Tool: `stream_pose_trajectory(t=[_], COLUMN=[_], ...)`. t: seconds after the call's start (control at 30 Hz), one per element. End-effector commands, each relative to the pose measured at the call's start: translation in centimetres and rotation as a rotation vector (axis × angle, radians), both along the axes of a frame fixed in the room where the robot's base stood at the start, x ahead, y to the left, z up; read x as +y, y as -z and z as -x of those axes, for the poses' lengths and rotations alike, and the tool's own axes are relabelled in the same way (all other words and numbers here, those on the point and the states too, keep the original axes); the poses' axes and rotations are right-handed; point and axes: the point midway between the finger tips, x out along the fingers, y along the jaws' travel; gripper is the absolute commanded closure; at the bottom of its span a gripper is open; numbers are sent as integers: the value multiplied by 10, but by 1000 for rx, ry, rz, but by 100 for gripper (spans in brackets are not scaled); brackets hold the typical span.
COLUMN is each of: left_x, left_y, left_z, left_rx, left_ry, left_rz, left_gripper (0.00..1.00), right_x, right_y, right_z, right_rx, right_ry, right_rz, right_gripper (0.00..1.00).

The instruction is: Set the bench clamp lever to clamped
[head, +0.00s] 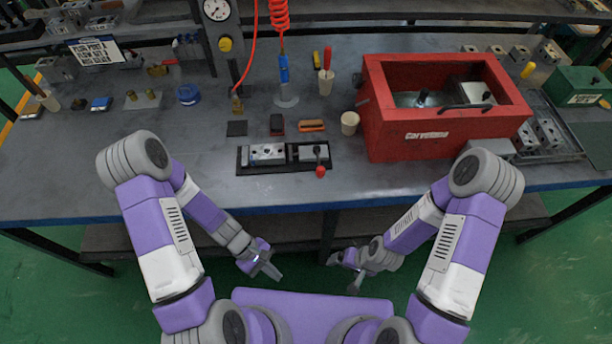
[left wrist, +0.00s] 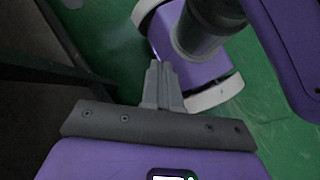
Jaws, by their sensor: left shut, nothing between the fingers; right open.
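The bench clamp (head: 284,155) is a low dark base with metal jaw blocks near the front edge of the bench. Its lever ends in a red knob (head: 320,171) at the clamp's right end, pointing toward the front edge. My left gripper (head: 268,268) is below and in front of the bench edge, apart from the clamp; its fingers are together and empty in the left wrist view (left wrist: 162,85). My right gripper (head: 344,272) is also low in front of the bench, right of the left one, open and empty.
A large red box (head: 400,140) stands right of the clamp. A beige cup (head: 349,123), dark pads and an orange-brown brush (head: 312,125) lie behind the clamp. A red coiled hose (head: 279,15) hangs at the back.

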Motion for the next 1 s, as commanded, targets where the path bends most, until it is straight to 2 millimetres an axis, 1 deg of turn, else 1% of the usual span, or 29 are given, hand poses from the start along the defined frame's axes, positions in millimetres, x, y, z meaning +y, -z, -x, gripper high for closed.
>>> stream_pose_trajectory(t=[0.03,0.17,0.27,0.3,0.37,0.4,0.5,0.6,0.7,0.8,1.0], left_x=[-2,-9,-10,-8,-3,1,17,32,44,50,52], left_y=[-8,-36,-60,-71,-86,-97,-121,-140,-153,-160,-162], left_z=[-5,-27,-53,-66,-85,-97,-126,-146,-159,-165,-166], left_rx=[52,162,213,225,233,233,215,189,164,151,147], left_ry=[-83,-297,-463,-528,-620,-677,-798,-883,-936,-961,-967], left_rz=[45,194,328,386,474,532,665,770,841,877,887], left_gripper=[100,100,100,100,100,100,100,100,100,100,100], right_x=[0,0,0,0,0,0,0,0,0,0,0], right_y=[2,4,6,7,8,9,10,11,11,12,12], right_z=[0,0,0,0,0,0,0,0,0,0,0], right_rx=[0,0,0,0,0,0,0,0,0,0,0], right_ry=[0,0,0,0,0,0,0,0,0,0,0], right_rz=[0,0,0,0,0,0,0,0,0,0,0], right_gripper=[8,8,8,8,8,8,8,8,8,8,8])
